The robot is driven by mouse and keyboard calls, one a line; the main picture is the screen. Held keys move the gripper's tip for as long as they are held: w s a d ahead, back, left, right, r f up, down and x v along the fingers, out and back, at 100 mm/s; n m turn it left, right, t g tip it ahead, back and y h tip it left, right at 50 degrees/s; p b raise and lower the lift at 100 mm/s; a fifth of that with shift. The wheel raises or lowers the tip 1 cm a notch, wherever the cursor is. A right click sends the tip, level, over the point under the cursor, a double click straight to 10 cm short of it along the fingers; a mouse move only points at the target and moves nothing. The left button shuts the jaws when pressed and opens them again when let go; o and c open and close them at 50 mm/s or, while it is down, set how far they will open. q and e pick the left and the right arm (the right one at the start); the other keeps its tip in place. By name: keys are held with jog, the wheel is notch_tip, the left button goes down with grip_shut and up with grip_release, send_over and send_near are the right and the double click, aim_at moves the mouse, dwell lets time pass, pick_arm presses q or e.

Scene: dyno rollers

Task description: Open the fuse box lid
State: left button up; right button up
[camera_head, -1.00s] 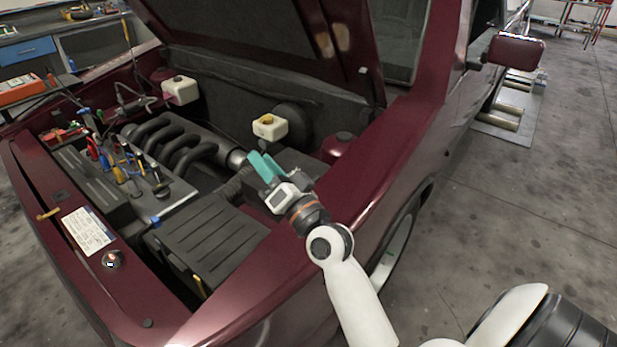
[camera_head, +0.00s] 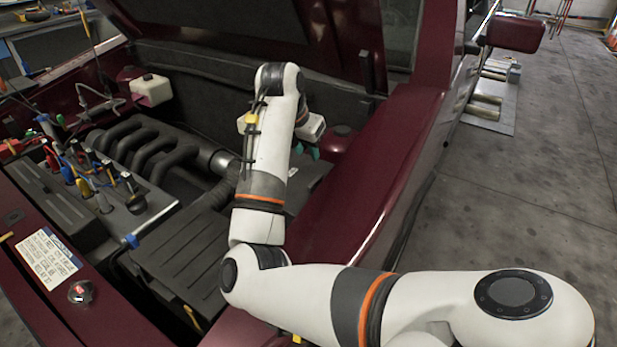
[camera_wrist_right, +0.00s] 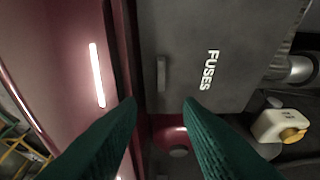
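The fuse box lid (camera_wrist_right: 205,55) is a dark grey panel marked "FUSES" in the right wrist view. A small raised handle (camera_wrist_right: 161,74) sits on it near its left edge. In the head view a dark box (camera_head: 313,174) shows beside my right forearm, partly hidden by it. My right gripper (camera_wrist_right: 160,104) has its green fingers spread with nothing between them. The handle appears just beyond the gap between the fingertips. In the head view its fingers are small teal patches, mostly behind the arm. The lid looks shut. My left gripper is not in view.
The dark red car fender (camera_head: 365,175) runs along the right of the engine bay. A white tank with a yellow cap (camera_wrist_right: 278,126) stands near the lid. A large black ribbed cover (camera_head: 185,255) and several tools (camera_head: 85,175) lie to the left. The raised hood is above.

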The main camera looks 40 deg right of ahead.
aim_at(316, 180)
jog(key=x, duration=1.1)
jog(key=shift+a+f, duration=0.15)
jog(key=shift+f, duration=0.35)
jog(key=shift+c, duration=0.5)
grip_shut()
